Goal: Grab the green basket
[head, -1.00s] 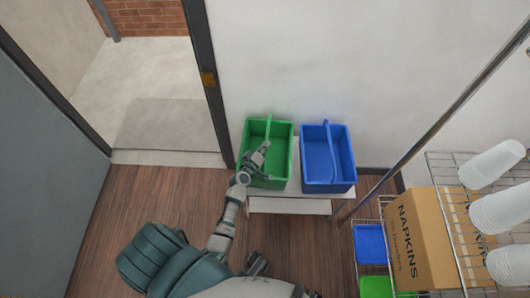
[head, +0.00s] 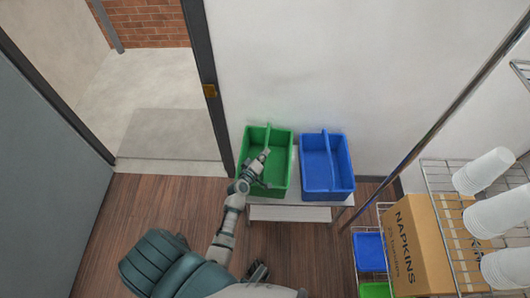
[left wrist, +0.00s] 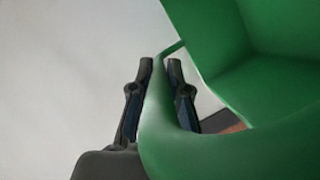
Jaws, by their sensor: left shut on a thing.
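The green basket (head: 245,148) stands upright on a small white stand against the wall, in the head view. A central handle divides it. The basket's inner walls fill the right of that view.
A blue basket (head: 340,172) stands close on the right, on the same white stand (head: 290,213). A wire rack (head: 430,172) at the right holds a napkin box (head: 418,240) and stacked white cups (head: 485,172). A door frame (head: 208,90) is at the left. Wood floor lies in front.

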